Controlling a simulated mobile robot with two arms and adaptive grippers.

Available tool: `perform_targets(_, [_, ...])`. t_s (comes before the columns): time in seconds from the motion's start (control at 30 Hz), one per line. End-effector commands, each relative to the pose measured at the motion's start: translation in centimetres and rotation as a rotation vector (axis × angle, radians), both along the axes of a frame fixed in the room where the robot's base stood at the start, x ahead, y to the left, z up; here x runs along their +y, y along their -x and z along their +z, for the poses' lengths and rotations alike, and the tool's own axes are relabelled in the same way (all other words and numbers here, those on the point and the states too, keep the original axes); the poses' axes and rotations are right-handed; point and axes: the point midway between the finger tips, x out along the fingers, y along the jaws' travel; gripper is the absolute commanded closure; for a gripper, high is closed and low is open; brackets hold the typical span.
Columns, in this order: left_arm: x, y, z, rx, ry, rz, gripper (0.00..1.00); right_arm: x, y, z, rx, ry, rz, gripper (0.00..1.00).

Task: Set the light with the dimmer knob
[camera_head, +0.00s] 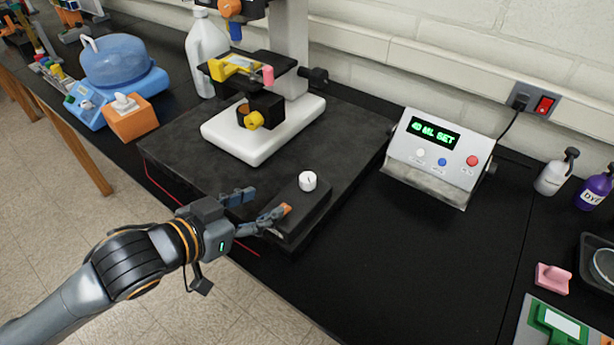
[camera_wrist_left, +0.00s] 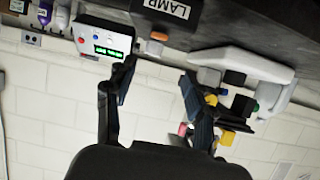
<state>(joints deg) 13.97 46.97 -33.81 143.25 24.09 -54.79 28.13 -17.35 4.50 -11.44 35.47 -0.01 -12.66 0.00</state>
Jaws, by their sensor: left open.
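The white dimmer knob (camera_head: 307,181) stands on top of a low black box (camera_head: 300,207) at the front edge of the dark platform. In the left wrist view, which is upside down, the box carries a LAMP label (camera_wrist_left: 168,9) and a small orange part (camera_wrist_left: 158,36). My left gripper (camera_head: 264,207) is open and empty, in front of and left of the knob, with one finger close to the box. Its two fingers also show spread apart in the left wrist view (camera_wrist_left: 156,80). The knob lies beyond the fingertips, apart from them. My right gripper is not in view.
A microscope with a white base (camera_head: 220,143) stands on the platform (camera_head: 185,150) behind the knob. A control unit (camera_head: 437,160) reading "40 ML SET" is to the right. An orange tissue box (camera_head: 133,118) is at left.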

Motion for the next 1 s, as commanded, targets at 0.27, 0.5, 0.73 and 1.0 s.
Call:
perform_targets(0.27, [-0.5,-0.5,1.8,-0.023,0.029,-0.047,0.46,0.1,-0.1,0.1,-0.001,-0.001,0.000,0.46])
perform_targets(0.5, [-2.9,-3.1,0.5,-0.020,0.033,-0.047,0.46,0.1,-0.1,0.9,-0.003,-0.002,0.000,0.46])
perform_targets(0.73, [-5.9,-6.6,-1.4,-0.021,0.030,-0.047,0.46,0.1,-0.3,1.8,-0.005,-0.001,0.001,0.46])
perform_targets(1.0, [-8.1,-9.2,-3.0,-0.022,0.028,-0.047,0.46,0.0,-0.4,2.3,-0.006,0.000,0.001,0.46])
